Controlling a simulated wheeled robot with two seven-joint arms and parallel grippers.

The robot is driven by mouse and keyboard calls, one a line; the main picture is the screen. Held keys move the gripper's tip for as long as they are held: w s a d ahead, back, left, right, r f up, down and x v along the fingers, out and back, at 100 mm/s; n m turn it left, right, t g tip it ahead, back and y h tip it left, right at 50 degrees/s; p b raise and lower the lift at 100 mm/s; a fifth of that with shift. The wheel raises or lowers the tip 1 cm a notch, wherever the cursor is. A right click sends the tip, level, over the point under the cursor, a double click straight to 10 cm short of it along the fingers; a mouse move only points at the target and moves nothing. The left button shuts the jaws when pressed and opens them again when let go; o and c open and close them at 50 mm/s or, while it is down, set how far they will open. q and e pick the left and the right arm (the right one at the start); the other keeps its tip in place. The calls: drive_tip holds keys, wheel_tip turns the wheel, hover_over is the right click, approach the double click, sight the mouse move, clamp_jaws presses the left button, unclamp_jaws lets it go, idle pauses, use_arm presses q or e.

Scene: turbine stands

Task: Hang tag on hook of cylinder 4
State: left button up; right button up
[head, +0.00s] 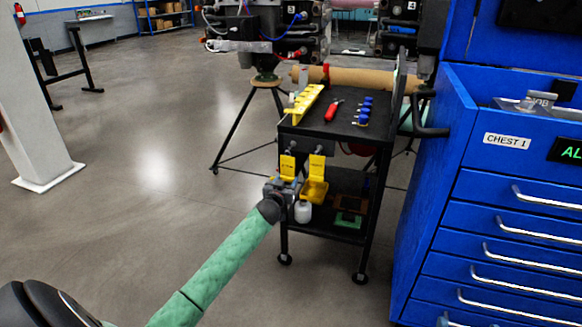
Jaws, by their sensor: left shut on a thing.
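Two yellow tags hang side by side at the front edge of the black cart: a left tag (288,163) and a right tag (317,163). My left gripper (289,184) is at the lower end of the left tag and shut on it. The fingers hide the tag's lower end, and I cannot tell whether the tag is still hung on the cart. A dark unit marked 4 (411,7) stands behind the cart, cut off by the top edge. Its hook cannot be made out. My right gripper is out of view.
The black cart (310,130) carries a yellow rack (305,104), a red-handled tool (335,108) and blue-capped items (364,110). A blue tool chest (480,200) blocks the right. The left floor is open.

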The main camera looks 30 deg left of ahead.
use_arm(q)
drive_tip(key=shift+p+v, duration=0.6)
drive_tip(key=shift+v, duration=0.9)
drive_tip(key=shift+d, duration=0.1)
